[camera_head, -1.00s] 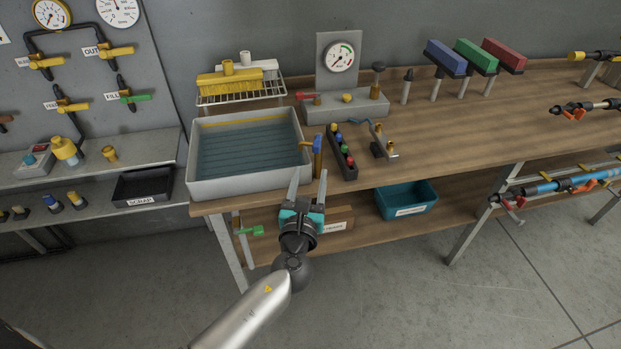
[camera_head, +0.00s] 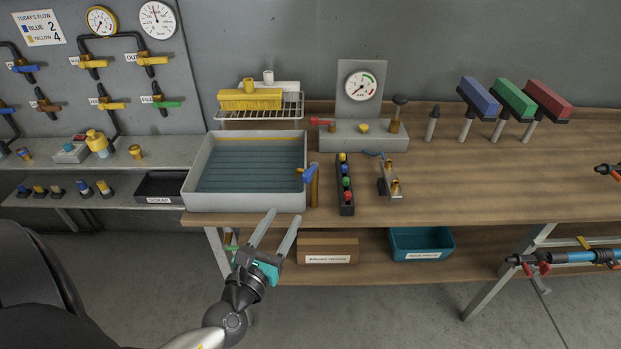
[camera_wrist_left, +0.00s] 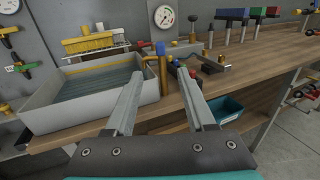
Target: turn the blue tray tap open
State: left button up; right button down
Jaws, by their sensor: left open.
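The blue tray tap (camera_head: 311,172) stands at the right side of the grey tray (camera_head: 244,202), on a brass post, with its spout toward the tray. Its blue lever looks slanted in the head view. In the left wrist view the blue tap (camera_wrist_left: 161,48) is straight ahead, beyond the fingers. My left gripper (camera_head: 284,215) is open and empty, in front of the bench edge, below and left of the tap. In the wrist view the gap between its fingertips (camera_wrist_left: 161,75) lines up with the brass post, without visible contact. My right gripper is out of view.
A black strip with coloured knobs (camera_head: 346,198) and a small brass fitting (camera_head: 390,180) sit right of the tap. A gauge block (camera_head: 363,135) stands behind. A cardboard box (camera_head: 328,250) and teal bin (camera_head: 421,243) are on the lower shelf. The right benchtop is largely clear.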

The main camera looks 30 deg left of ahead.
aim_at(305, 181)
pick_arm(q)
jog(key=w+a, duration=0.1)
jog(key=w, duration=0.8)
jog(key=w+a, duration=0.1)
jog(key=w, duration=0.3)
jog(key=shift+w+a, duration=0.2)
jog(key=shift+a, duration=0.1)
grip_shut()
